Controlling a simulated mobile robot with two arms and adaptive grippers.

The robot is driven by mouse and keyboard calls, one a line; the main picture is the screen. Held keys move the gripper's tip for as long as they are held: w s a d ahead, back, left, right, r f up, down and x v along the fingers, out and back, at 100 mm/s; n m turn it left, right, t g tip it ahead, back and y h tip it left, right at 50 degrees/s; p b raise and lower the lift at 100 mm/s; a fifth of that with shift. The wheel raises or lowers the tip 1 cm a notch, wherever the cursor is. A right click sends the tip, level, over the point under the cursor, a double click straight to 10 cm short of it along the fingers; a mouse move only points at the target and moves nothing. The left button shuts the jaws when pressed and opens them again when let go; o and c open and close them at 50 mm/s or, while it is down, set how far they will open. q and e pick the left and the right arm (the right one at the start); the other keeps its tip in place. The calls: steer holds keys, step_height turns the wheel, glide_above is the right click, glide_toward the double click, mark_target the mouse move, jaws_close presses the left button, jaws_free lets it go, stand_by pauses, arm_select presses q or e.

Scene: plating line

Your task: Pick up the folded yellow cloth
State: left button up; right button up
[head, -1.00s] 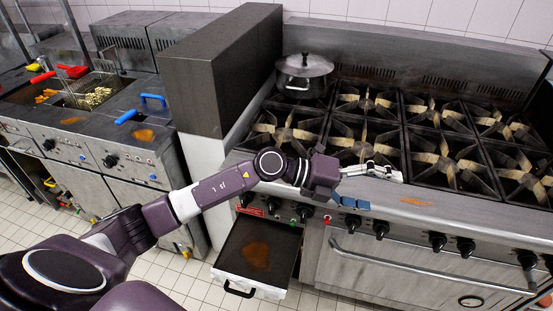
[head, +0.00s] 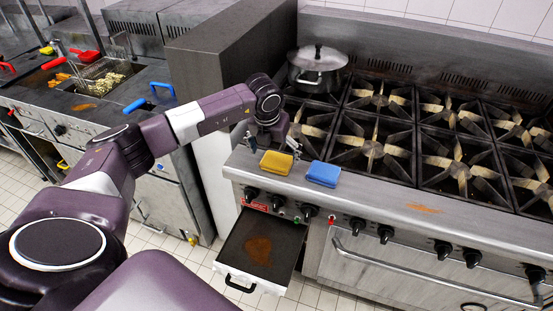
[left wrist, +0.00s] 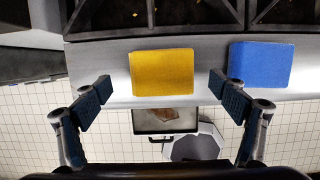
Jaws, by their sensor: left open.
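The folded yellow cloth (head: 276,163) lies flat on the stove's steel front ledge, left of a folded blue cloth (head: 322,174). In the left wrist view the yellow cloth (left wrist: 162,73) sits centred between the spread fingers, and the blue cloth (left wrist: 262,65) is beyond the right finger. My left gripper (head: 272,145) is over the ledge at the yellow cloth; its open, empty fingers show in the left wrist view (left wrist: 163,95). I cannot tell the exact height above the cloth. My right gripper is in neither view.
A lidded steel pot (head: 317,72) stands on the back left burner. Burner grates (head: 377,145) lie behind the ledge. Below the ledge are black knobs (head: 309,211) and an open drip drawer (head: 285,255). Fryers with baskets (head: 98,85) stand at the left.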

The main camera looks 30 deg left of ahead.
arm_select(q)
steer(key=shift+x, duration=1.4)
steer(key=shift+d, duration=0.1)
steer(key=c, duration=1.4)
steer(key=shift+o, duration=0.2)
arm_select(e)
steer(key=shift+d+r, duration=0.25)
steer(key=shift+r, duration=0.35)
arm_select(q)
steer(key=shift+r, duration=0.15)
